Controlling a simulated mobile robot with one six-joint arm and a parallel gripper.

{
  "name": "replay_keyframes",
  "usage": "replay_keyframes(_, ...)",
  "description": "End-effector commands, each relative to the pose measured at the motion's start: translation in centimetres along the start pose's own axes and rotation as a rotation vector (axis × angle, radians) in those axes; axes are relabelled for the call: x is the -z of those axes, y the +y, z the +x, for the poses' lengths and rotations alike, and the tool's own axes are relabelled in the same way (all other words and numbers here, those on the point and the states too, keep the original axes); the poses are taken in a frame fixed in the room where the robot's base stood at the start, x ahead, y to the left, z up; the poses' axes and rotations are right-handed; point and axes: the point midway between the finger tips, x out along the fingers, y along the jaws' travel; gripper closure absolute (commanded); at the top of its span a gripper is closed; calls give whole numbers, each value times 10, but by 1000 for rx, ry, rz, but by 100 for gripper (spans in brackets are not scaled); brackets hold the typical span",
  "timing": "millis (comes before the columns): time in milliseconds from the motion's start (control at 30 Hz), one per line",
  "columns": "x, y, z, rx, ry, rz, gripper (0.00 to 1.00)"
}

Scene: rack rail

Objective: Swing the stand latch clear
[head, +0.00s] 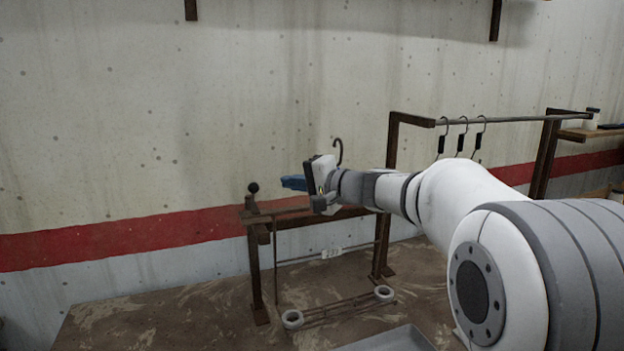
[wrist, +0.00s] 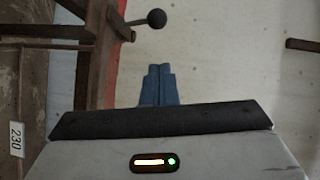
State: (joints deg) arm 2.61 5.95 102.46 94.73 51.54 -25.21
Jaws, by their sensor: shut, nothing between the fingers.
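The stand is a rusty brown frame (head: 254,262) on the bench. A dark ball-ended latch knob (head: 253,187) sticks up at its top left end. The knob also shows in the wrist view (wrist: 156,18), on a short rod out of the brown stand post (wrist: 97,50). My gripper (head: 291,182) is above the stand's top rail, right of the knob and apart from it. In the wrist view its blue fingers (wrist: 158,86) are together and empty, pointing up the picture, with the knob just beyond their tips. How the latch is joined to the stand is unclear.
A dark hook (head: 338,150) rises behind my gripper. A second rack (head: 395,150) with several hanging hooks stands right. A label (head: 332,254) hangs on the stand's lower bar.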

Motion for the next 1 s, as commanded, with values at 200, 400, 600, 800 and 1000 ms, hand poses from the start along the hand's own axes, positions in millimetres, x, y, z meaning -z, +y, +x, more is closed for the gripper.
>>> replay_keyframes(200, -21, -1, 25, 0, -2, 0, 100)
replay_keyframes(400, -28, 0, 32, -1, 0, -1, 100)
replay_keyframes(600, -28, 0, 32, -1, 1, -1, 100)
replay_keyframes(800, -27, 1, 32, -1, 7, 0, 100)
replay_keyframes(1000, -23, 6, 28, -10, 60, 5, 100)
